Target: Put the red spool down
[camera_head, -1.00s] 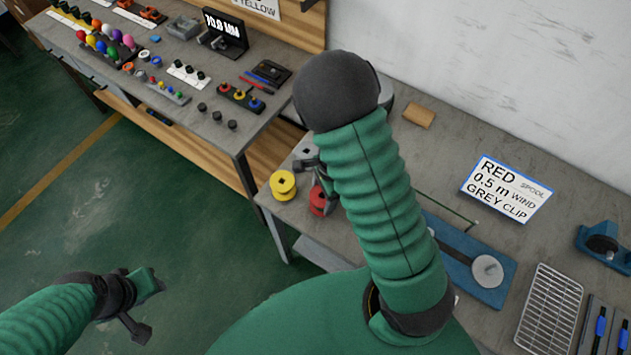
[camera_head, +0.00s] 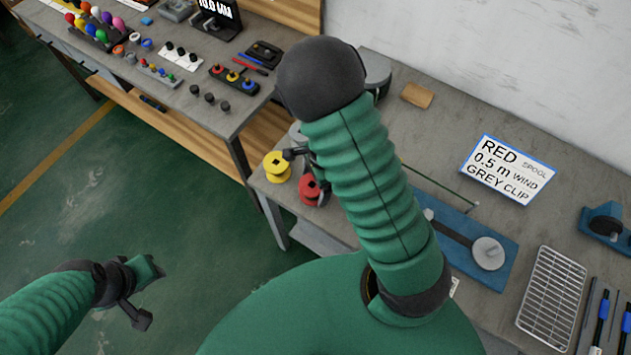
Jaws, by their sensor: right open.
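The red spool (camera_head: 309,189) stands on the near left corner of the workbench, partly hidden by my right gripper and forearm. My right gripper (camera_head: 308,168) is open at the spool, with a dark finger showing above it, between it and the yellow spool. Whether a finger touches the red spool cannot be made out. The yellow spool (camera_head: 277,167) stands just left of the red one. My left gripper (camera_head: 148,293) is open and empty, low over the green floor and away from the benches.
A sign (camera_head: 508,170) reads red spool, 0.5 m wind, grey clip. A blue fixture (camera_head: 499,279) with a grey disc, a wire rack (camera_head: 551,298) and pens lie to the right. A second bench (camera_head: 190,120) with many small parts stands at the left, across a gap.

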